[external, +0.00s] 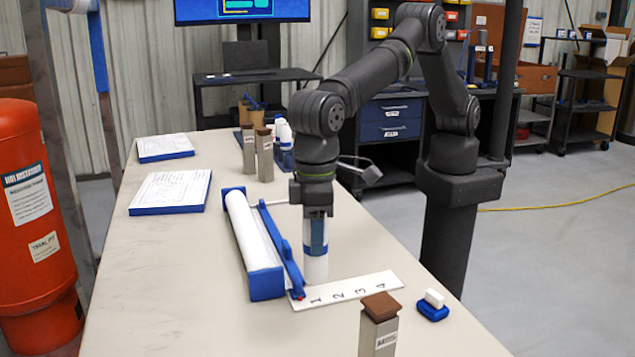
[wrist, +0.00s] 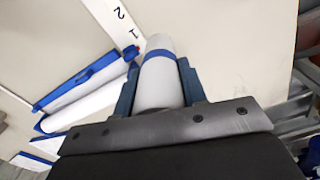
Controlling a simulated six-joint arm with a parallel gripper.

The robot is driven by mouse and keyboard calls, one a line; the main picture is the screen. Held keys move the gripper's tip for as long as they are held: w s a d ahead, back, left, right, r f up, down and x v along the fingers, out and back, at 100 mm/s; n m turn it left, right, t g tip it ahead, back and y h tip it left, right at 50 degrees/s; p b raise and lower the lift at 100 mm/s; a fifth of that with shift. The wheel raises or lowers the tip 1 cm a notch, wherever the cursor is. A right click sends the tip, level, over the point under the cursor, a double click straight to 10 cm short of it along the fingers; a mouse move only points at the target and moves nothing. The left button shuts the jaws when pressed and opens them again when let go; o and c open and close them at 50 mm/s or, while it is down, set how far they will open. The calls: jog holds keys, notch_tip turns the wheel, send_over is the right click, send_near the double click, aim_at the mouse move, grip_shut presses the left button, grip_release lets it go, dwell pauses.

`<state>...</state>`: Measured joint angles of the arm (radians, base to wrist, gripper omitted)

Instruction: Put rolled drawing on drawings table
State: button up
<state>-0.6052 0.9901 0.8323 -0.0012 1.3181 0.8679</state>
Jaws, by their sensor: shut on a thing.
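The rolled drawing (external: 315,268) is a white roll with a blue band, seen upright below my gripper (external: 316,240). In the wrist view the roll (wrist: 157,88) lies between both blue fingers, and my gripper (wrist: 158,68) is shut on it. Its upper part is hidden by the fingers in the external view. I cannot tell whether its lower end touches the table. The long beige table (external: 150,270) under it carries flat drawing sheets (external: 170,190) on blue pads. I cannot tell whether this is the drawings table.
Left of the roll lies a blue tray with a long white roll (external: 252,235). A white numbered strip (external: 350,290) lies just in front. A brown-topped post (external: 380,325) and a blue-and-white eraser (external: 433,304) are at the right. The table's front left is clear.

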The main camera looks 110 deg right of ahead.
jog(key=shift+s+a+f, duration=0.3)
jog(key=shift+a+f, duration=1.4)
jog(key=shift+a, duration=0.05)
jog(key=shift+s+a+f, duration=0.3)
jog(key=shift+a+f, duration=1.4)
jog(key=shift+f, duration=0.05)
jog(key=shift+s+a+f, duration=0.3)
jog(key=shift+a+f, duration=1.4)
jog(key=shift+a, duration=0.05)
jog(key=shift+f, duration=0.1)
jog(key=shift+f, duration=0.1)
jog(key=o, duration=1)
jog(key=shift+o, duration=0.5)
notch_tip(320, 180, up, 12)
jog(key=shift+r, duration=0.2)
